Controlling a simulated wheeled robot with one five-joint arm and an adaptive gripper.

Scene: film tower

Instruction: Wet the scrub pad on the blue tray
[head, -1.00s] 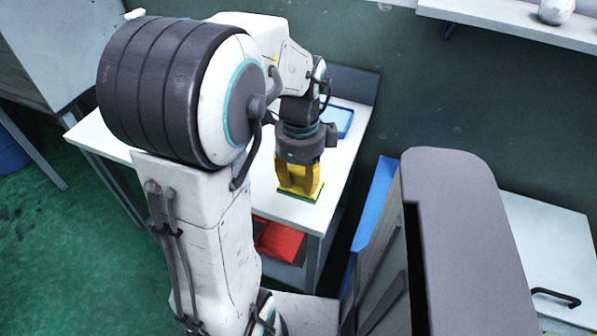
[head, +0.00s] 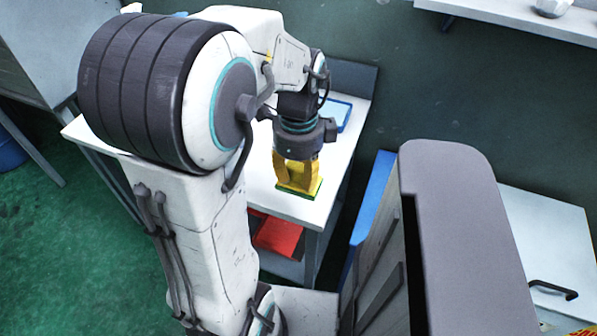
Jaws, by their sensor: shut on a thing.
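My gripper (head: 299,178) has yellow fingers and points down over the white table, near its front right corner. It is shut on the scrub pad (head: 314,193), which shows as a yellow and green block between and below the fingers. The pad is at or just above the table top; I cannot tell whether it touches. The blue tray (head: 343,113) lies farther back on the table, behind my gripper, and is partly hidden by my wrist. I cannot see whether there is water in it.
The white table (head: 270,201) has bare room around the pad. A red bin (head: 279,237) sits on the shelf beneath. A blue panel (head: 371,207) stands right of the table across a gap. A white wall shelf (head: 500,22) is at upper right.

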